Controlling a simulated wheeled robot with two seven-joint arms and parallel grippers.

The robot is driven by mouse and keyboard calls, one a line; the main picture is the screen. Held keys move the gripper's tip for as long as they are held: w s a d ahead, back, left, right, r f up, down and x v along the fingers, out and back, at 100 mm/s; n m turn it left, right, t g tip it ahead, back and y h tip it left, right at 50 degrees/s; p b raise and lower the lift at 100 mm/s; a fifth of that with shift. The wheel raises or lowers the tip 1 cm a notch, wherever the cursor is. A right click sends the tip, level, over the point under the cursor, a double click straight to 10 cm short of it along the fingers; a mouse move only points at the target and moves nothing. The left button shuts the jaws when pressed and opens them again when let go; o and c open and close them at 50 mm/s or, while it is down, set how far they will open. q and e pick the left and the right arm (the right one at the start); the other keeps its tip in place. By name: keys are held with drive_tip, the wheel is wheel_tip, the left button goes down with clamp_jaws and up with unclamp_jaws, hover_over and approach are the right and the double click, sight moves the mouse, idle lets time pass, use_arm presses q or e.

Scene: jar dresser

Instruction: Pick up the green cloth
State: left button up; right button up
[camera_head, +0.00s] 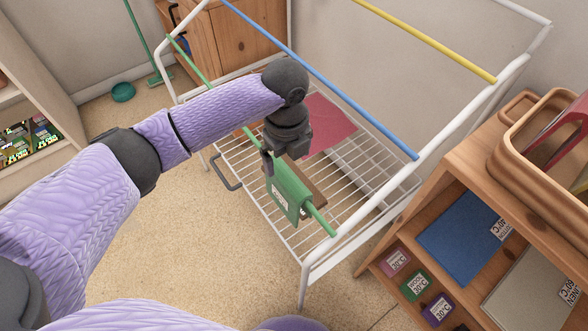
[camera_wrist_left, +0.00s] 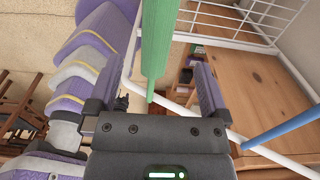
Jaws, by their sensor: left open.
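The green cloth (camera_head: 287,190) hangs folded over the green bar (camera_head: 320,220) near its front end, with a white label on its side. In the left wrist view the cloth (camera_wrist_left: 160,40) runs as a narrow strip between the fingers, and the bar's thin end (camera_wrist_left: 150,95) sticks out beyond it. My left gripper (camera_head: 275,160) is at the cloth's upper, far end, pointing down. In the left wrist view its fingers (camera_wrist_left: 155,80) are apart on either side of the cloth, with gaps. My right gripper is not in view.
The white rack has a blue bar (camera_head: 340,95), a yellow bar (camera_head: 430,40) and a wire shelf (camera_head: 345,195) with a red cloth (camera_head: 325,125). A wooden shelf unit (camera_head: 440,200) stands close on the right, with a basket (camera_head: 515,150) on top. The floor at left is mostly clear.

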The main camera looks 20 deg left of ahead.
sight(288, 183)
use_arm(q)
drive_tip(key=f+b, duration=0.1)
drive_tip(key=f, duration=0.2)
drive_tip(key=f+b, duration=0.3)
drive_tip(key=f, duration=0.2)
drive_tip(key=shift+s+f+b, duration=0.3)
drive_tip(key=shift+f, duration=0.3)
drive_tip(key=shift+r, duration=0.2)
drive_tip(key=c, duration=1.2)
clamp_jaws()
drive_tip(key=shift+r, duration=0.1)
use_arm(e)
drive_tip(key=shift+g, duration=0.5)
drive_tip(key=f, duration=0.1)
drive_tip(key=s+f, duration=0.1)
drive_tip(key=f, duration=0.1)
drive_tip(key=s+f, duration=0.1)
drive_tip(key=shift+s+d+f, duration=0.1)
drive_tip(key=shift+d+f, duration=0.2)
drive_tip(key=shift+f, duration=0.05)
